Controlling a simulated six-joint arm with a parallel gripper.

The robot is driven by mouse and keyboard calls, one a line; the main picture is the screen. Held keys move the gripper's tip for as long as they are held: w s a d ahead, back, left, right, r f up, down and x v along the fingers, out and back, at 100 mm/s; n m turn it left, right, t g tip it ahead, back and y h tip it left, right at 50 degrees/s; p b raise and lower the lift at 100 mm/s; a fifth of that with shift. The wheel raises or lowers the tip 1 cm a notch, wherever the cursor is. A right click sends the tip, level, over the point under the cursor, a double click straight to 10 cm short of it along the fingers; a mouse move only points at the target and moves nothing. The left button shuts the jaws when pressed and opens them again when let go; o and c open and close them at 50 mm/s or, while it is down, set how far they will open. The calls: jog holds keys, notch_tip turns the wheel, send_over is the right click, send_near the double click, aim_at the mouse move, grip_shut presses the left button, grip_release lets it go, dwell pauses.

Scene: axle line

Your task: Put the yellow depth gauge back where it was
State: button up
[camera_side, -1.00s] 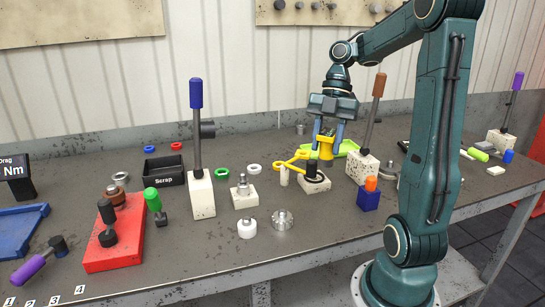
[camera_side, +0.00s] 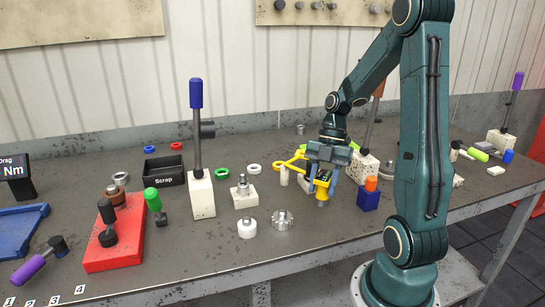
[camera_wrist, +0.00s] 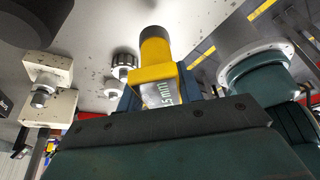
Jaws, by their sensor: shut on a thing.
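The yellow depth gauge (camera_side: 322,191) is in my gripper (camera_side: 323,184), which is shut on its body. In the wrist view the gauge (camera_wrist: 152,76) fills the middle, with a dark round end and a display reading partly "5 mm". A blue block with an orange cap (camera_side: 369,193) stands just right of my gripper.
A silver knurled part (camera_side: 282,220) and a white round part (camera_side: 247,228) stand to the left. A yellow ringed tool (camera_side: 285,164), a white peg (camera_side: 284,176) and a white block with a metal stud (camera_side: 244,191) are close by. Bare table lies in front.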

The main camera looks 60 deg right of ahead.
aim_at(322, 198)
jog(key=shift+f, duration=0.2)
jog(key=shift+f, duration=2.05)
jog(key=shift+f, duration=0.1)
jog(key=o, duration=1.2)
jog(key=v, duration=1.2)
